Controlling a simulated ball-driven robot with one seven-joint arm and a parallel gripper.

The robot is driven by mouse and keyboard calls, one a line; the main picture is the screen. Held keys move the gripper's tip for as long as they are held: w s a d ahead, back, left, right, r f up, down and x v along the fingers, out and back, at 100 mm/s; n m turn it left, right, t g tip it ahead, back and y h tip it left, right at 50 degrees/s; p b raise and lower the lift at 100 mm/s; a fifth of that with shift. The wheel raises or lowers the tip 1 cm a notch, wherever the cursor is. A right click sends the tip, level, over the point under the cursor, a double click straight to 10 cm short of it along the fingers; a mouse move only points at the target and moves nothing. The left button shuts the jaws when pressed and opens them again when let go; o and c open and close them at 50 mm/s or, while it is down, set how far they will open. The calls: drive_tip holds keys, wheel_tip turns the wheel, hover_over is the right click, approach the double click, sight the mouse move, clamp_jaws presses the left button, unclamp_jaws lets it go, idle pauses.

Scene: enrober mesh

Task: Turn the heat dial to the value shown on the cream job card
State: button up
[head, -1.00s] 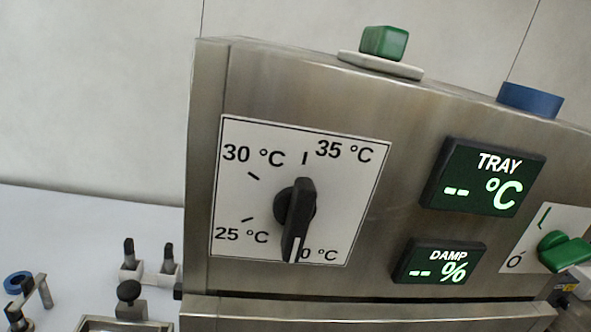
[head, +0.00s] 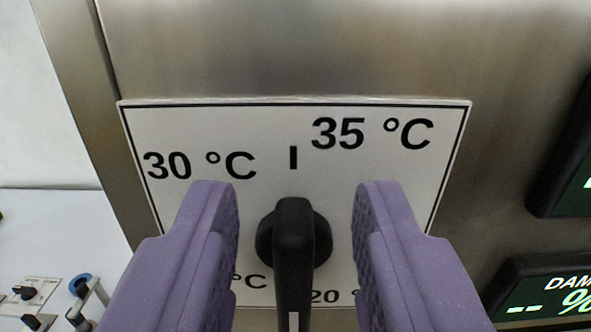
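The heat dial is a black knob (head: 293,240) on a white scale plate (head: 262,120) marked 30 °C and 35 °C at the top. Lower labels are partly hidden, with "20" readable at the bottom right. The knob's bar stands upright in the picture, its white line at the lower end, beside the 20 label. My gripper (head: 293,198) has two purple fingers, open, one on each side of the knob with a gap on both sides. The cream job card is not in view.
The plate sits on a brushed steel panel (head: 300,60). Dark displays stand at the right edge; the lower one (head: 545,290) reads "-- %". At the lower left, a white surface holds small black knobs (head: 27,292) and a blue ring (head: 80,285).

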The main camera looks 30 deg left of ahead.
clamp_jaws()
drive_tip(key=shift+f+m+b, duration=0.2)
drive_tip(key=shift+m+b, duration=0.1)
drive_tip(key=shift+b, duration=0.2)
drive_tip(key=shift+w+d+f+m+b, duration=0.1)
drive_tip(key=shift+d+f+m+b, duration=0.1)
drive_tip(key=shift+m+b, duration=0.5)
drive_tip(key=m+b, duration=0.2)
drive_tip(key=b, duration=0.1)
drive_tip(key=shift+w+d+f, duration=0.15)
drive_tip(key=shift+d, duration=0.05)
drive_tip(key=m+b, duration=0.2)
drive_tip(key=m, duration=0.1)
drive_tip(key=m+b, duration=0.1)
drive_tip(key=shift+w+d+f+m+b, duration=0.2)
drive_tip(key=shift+w+d+m+b, duration=0.05)
drive_tip(key=shift+d+m+b, duration=0.1)
drive_tip(key=shift+w+d+f+m+b, duration=0.1)
drive_tip(key=shift+f+m+b, duration=0.1)
drive_tip(key=shift+m+b, duration=0.95)
drive_tip(key=shift+m+p, duration=0.3)
drive_tip(key=shift+m, duration=0.2)
